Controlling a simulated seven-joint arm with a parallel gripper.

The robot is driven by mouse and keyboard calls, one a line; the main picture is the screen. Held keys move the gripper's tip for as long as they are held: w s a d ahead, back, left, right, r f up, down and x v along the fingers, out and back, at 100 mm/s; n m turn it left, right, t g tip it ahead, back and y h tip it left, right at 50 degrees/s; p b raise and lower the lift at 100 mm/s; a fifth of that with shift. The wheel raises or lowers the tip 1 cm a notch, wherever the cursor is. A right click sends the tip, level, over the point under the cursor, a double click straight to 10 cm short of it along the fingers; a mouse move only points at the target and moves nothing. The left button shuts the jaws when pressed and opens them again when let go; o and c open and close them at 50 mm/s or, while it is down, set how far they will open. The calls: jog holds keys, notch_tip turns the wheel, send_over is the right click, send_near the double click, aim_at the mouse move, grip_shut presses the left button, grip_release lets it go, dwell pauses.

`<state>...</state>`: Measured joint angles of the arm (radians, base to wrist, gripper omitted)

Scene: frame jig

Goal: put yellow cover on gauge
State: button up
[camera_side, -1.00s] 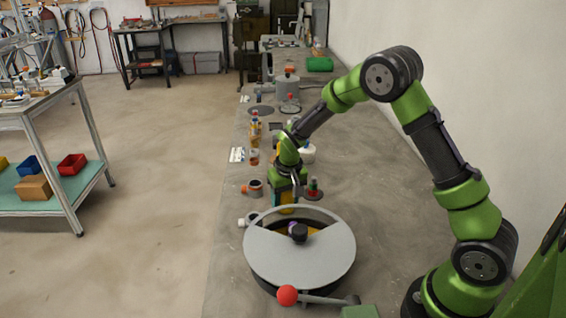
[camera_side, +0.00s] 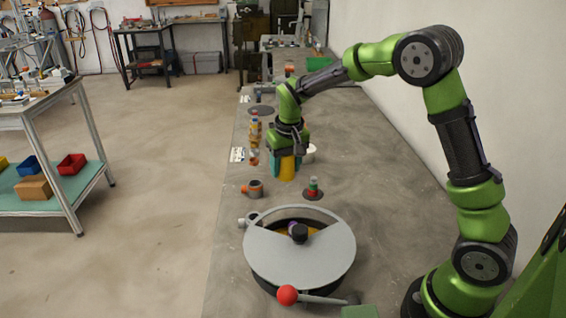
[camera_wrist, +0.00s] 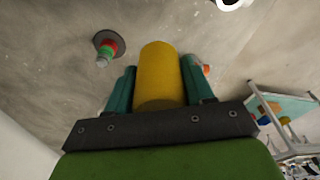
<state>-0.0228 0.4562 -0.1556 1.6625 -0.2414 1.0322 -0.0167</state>
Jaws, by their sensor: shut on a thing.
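The yellow cover (camera_side: 288,170) is a plain yellow cylinder held upright between the teal fingers of my gripper (camera_side: 285,176). In the wrist view the cover (camera_wrist: 160,78) fills the gap between the two fingers of my gripper (camera_wrist: 159,66). A small red and green stack (camera_side: 313,187) stands on a dark disc, nearer the side camera than my gripper and to its right. It also shows at the upper left of the wrist view (camera_wrist: 106,48). An orange and grey round fitting (camera_side: 253,188) sits left of the stack. I cannot tell for sure which of these is the gauge.
A large round grey vessel (camera_side: 300,260) with a red-knobbed lever (camera_side: 287,295) fills the near bench. Small bottles (camera_side: 254,135) stand left of my gripper, and a white round item (camera_side: 310,153) stands to its right. The bench right of the stack is clear.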

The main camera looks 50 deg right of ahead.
jog(key=shift+r, duration=0.25)
jog(key=r, duration=0.1)
send_over(313, 182)
jog(key=d, duration=0.1)
jog(key=shift+w+m, duration=0.35)
jog(key=shift+m, duration=0.05)
jog(key=shift+f+n, duration=0.4)
jog(key=shift+f, duration=2.1)
jog(key=shift+f, duration=3.45)
